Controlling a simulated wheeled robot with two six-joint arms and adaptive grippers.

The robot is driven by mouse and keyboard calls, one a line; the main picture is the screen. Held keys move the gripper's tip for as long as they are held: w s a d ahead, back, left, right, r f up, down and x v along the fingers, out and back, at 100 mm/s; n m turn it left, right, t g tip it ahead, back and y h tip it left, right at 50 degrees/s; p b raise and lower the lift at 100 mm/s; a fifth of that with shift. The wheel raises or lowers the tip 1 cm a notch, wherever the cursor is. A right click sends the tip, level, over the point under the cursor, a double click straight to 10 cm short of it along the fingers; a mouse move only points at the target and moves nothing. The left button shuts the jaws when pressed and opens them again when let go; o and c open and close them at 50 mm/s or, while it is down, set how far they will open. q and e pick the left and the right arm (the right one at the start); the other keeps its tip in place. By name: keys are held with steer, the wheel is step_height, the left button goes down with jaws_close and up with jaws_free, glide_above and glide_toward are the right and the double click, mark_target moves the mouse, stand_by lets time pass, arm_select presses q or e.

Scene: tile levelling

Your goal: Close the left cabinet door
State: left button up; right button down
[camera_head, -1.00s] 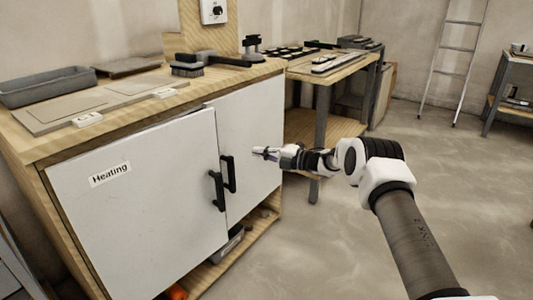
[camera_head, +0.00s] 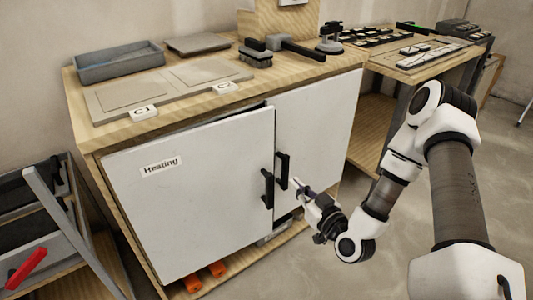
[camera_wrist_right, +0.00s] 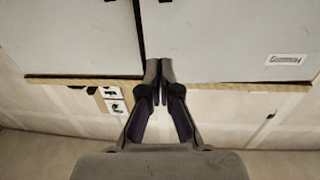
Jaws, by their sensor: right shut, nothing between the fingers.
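The left cabinet door (camera_head: 200,205), white with a "Heating" label (camera_head: 160,166), stands slightly ajar; a dark gap shows along its top edge. Its black handle (camera_head: 268,188) is at its right edge. The right cabinet door (camera_head: 325,115) with its own black handle (camera_head: 283,170) is beside it. My right gripper (camera_head: 297,184) is shut and empty, in front of the right door, just right of the handles. In the right wrist view the shut fingertips (camera_wrist_right: 159,68) point toward the doors, and the labelled left door (camera_wrist_right: 235,35) fills the right side. My left gripper is out of view.
The wooden cabinet top (camera_head: 150,130) carries a grey tray (camera_head: 118,64), tile boards and tools. An open lower shelf holds orange items (camera_head: 217,269). A second table (camera_head: 425,65) stands at the back right. A rack with a red handle (camera_head: 27,267) is at the left. Floor at the right is clear.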

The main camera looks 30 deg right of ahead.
mark_target(264, 154)
steer(key=w+b, duration=0.3)
steer(key=w, duration=1)
steer(key=shift+w+f, duration=0.15)
steer(key=shift+w, duration=0.25)
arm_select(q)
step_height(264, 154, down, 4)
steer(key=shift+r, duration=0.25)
arm_select(e)
steer(key=shift+w, duration=0.1)
